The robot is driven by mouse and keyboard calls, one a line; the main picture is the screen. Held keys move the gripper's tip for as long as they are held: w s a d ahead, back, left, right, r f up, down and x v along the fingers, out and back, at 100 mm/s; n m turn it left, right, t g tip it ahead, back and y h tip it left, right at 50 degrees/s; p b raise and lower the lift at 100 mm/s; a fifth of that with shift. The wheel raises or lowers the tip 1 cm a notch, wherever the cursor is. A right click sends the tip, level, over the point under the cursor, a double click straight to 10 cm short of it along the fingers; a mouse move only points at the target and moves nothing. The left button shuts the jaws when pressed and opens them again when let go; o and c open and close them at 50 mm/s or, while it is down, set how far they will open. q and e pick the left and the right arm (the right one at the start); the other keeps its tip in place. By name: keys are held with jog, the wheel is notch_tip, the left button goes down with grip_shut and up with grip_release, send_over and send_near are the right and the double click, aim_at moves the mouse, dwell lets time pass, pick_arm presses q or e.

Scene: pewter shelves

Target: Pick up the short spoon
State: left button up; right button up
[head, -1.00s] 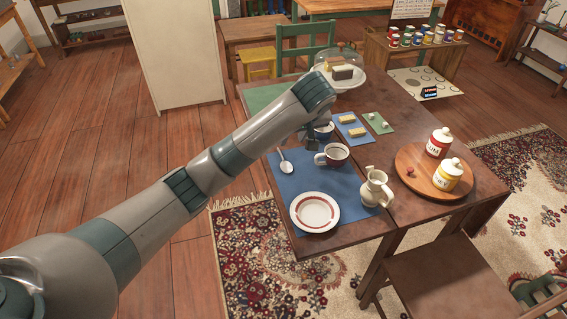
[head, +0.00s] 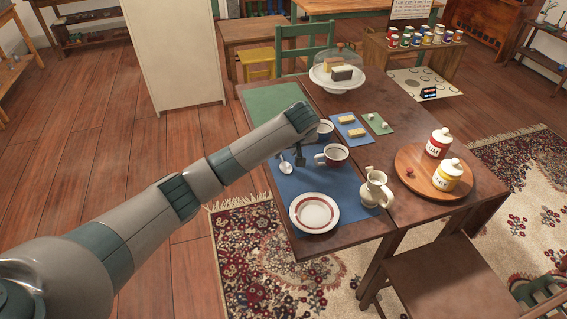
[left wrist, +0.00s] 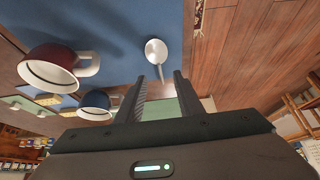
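The short spoon (head: 285,168) is silver and lies on the blue placemat (head: 285,202), left of a red-and-white cup. In the left wrist view, the spoon bowl (left wrist: 156,51) is ahead of the fingers, and its handle runs back toward the gap between them. My left gripper (head: 297,160) is beside the spoon, over the mat, pointing down. In the left wrist view, its fingers (left wrist: 158,77) are apart with nothing between them touching either finger. The arm does not cover the bowl in the head view. My right gripper is not in view.
The red-and-white cup (head: 333,155) and a blue cup (head: 324,130) stand close to the gripper's right. A rimmed plate (head: 314,212) and a cream pitcher (head: 375,188) stand nearer the front. A wooden round tray (head: 410,165) with two jars is at right.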

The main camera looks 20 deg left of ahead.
aim_at(283, 160)
pick_arm(q)
jog(key=shift+f, duration=0.1)
jog(key=shift+w+a+f, duration=0.15)
jog(key=shift+f, duration=0.4)
jog(key=x, duration=0.3)
jog(key=shift+f+p, duration=0.1)
jog(key=shift+p, duration=0.3)
jog(key=shift+w+f, duration=0.1)
jog(key=shift+f, duration=0.25)
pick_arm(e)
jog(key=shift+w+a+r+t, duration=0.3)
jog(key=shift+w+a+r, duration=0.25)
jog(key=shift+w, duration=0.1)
pick_arm(q)
grip_shut()
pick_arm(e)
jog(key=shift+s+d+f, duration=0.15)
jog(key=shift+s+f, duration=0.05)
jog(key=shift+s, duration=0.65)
